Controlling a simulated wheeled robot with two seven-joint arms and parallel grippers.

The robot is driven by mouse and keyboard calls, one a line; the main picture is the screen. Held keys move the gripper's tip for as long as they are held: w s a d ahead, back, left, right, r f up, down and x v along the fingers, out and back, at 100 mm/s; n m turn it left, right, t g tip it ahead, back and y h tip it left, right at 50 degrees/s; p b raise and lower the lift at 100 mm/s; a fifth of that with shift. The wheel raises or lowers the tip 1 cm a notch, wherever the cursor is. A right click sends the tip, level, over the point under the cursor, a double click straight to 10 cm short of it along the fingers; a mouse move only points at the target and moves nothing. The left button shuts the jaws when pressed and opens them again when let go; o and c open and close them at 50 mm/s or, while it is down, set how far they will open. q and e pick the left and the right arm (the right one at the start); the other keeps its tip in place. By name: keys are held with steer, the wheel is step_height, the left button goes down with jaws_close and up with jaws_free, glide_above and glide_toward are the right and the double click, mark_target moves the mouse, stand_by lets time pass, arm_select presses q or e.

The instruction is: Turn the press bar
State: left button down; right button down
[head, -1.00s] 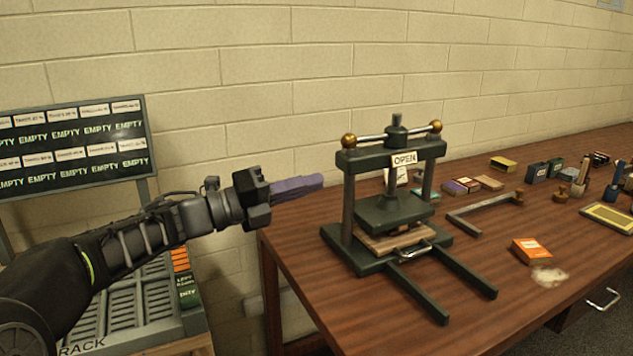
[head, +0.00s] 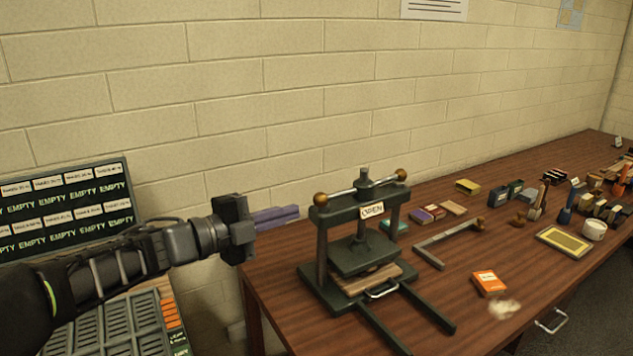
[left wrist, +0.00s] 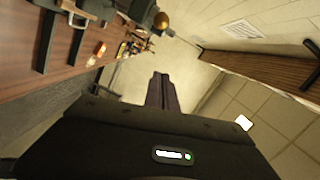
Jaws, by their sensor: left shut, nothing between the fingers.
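The press (head: 318,242) is a dark green frame on the wooden bench, with a sign (head: 372,209) reading OPEN on its crosshead. Its press bar (head: 343,194) is a metal rod across the top with a brass ball at each end. A wooden board with a metal handle (head: 382,291) lies under the raised platen (head: 362,256). My left gripper (head: 292,214) is left of the press, its purple fingers shut and empty, pointing toward the bar and apart from it. My right gripper is not in view.
A rack with EMPTY labels (head: 66,197) stands at the left. An orange box (head: 488,284), a metal bracket (head: 430,254) and several small boxes lie right of the press. A brick wall is behind the bench (head: 440,295).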

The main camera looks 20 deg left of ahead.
arm_select(q)
steer(key=shift+w+a+f+n+y, duration=0.15)
steer(key=shift+f+n, duration=0.15)
steer(key=shift+n, duration=0.2)
steer(key=shift+w+a+f+n+y, duration=0.15)
steer(key=shift+f+n, duration=0.1)
steer(key=shift+n, duration=0.25)
steer(key=shift+d, duration=0.2)
steer(key=w+d+f+p, duration=0.2)
steer(key=w, duration=0.9)
steer(key=shift+d+f, duration=0.2)
steer(key=shift+f, duration=0.1)
